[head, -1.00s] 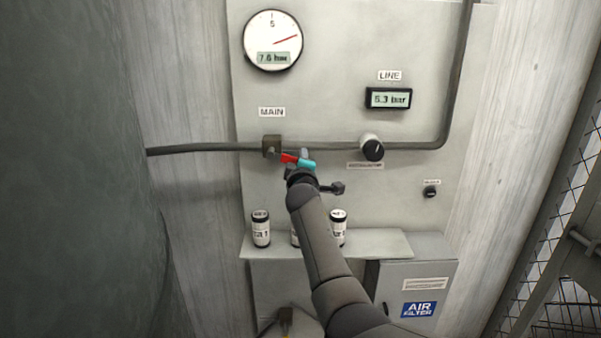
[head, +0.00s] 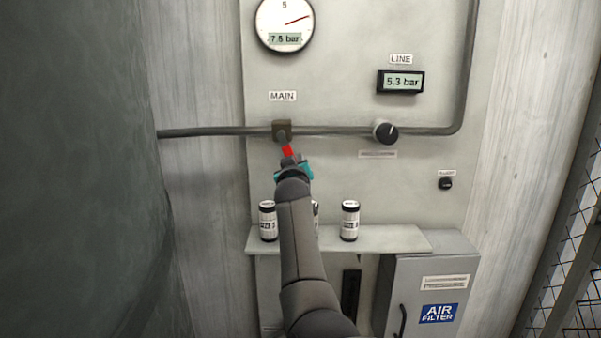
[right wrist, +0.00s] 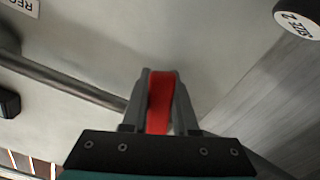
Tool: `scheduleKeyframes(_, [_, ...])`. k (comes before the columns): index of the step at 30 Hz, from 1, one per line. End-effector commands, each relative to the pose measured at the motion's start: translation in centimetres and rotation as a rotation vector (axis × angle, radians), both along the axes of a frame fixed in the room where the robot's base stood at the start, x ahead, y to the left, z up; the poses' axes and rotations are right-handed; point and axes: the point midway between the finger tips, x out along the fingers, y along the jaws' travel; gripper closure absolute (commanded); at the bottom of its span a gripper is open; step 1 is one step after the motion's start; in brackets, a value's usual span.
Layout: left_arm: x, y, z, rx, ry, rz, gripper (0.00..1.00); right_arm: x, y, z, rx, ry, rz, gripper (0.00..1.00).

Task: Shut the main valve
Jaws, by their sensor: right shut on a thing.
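My right gripper (head: 292,164) is shut on the handle. In the right wrist view the red handle (right wrist: 160,100) lies between the two fingers of the right gripper (right wrist: 158,105). The round gauge (head: 285,24) above reads about 7.5 bar, and the line display (head: 402,82) reads 5.3 bar. My left gripper is not in view.
A black knob (head: 385,132) sits on the pipe to the right, with a smaller knob (head: 445,183) lower down. An air filter cabinet (head: 430,285) stands below right.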

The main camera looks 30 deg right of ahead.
Motion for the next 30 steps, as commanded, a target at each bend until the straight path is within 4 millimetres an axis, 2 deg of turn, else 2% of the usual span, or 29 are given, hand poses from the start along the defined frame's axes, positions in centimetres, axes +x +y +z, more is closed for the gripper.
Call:
scheduleKeyframes(1, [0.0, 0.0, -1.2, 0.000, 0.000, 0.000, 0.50, 0.2, 0.4, -0.6, 0.039, -0.023, 0.002, 1.00])
scheduleKeyframes(9, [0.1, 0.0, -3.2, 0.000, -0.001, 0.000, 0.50, 0.8, 1.4, -0.8, 0.213, -0.130, 0.001, 1.00])
scheduleKeyframes(18, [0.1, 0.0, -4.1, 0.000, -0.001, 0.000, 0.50, 1.1, 1.8, -0.7, 0.324, -0.197, 0.001, 1.00])
scheduleKeyframes(30, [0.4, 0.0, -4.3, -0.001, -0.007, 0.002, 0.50, 1.2, 1.9, -0.6, 0.357, -0.217, 0.001, 1.00])
